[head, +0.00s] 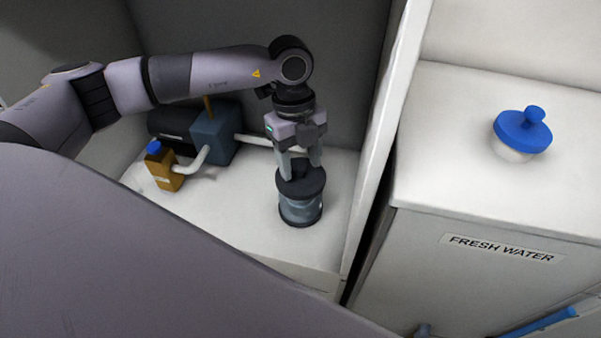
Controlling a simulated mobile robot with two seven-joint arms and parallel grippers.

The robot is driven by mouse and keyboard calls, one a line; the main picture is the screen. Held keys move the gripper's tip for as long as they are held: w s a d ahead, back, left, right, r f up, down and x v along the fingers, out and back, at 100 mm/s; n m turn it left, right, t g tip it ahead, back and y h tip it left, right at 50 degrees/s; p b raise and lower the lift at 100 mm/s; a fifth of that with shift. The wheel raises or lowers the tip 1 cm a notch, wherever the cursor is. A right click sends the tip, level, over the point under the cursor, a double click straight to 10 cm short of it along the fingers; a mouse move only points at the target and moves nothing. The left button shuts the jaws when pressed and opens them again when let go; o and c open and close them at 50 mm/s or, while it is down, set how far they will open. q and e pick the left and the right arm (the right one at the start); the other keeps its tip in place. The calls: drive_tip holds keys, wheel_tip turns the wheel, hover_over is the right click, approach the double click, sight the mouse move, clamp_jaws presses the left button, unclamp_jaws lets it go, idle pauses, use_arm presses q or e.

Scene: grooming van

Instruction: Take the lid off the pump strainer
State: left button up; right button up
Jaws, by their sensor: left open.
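The pump strainer (301,210) is a clear, bluish cylinder standing upright on the white floor of the compartment. Its dark lid (301,186) sits on top, with a raised knob in the middle. My left gripper (300,165) points down over the lid, with its two fingers apart on either side of the knob. I cannot tell whether the fingers touch the knob. The fingers partly hide the knob. My right gripper is not in view.
A blue-grey pump block (213,136) with a white pipe stands behind, left of the strainer. A brown bottle (165,168) with a blue cap is further left. A white partition (385,130) rises to the right. Beyond it is the fresh water tank (480,190) with a blue cap (522,132).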

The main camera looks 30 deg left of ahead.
use_arm(q)
clamp_jaws()
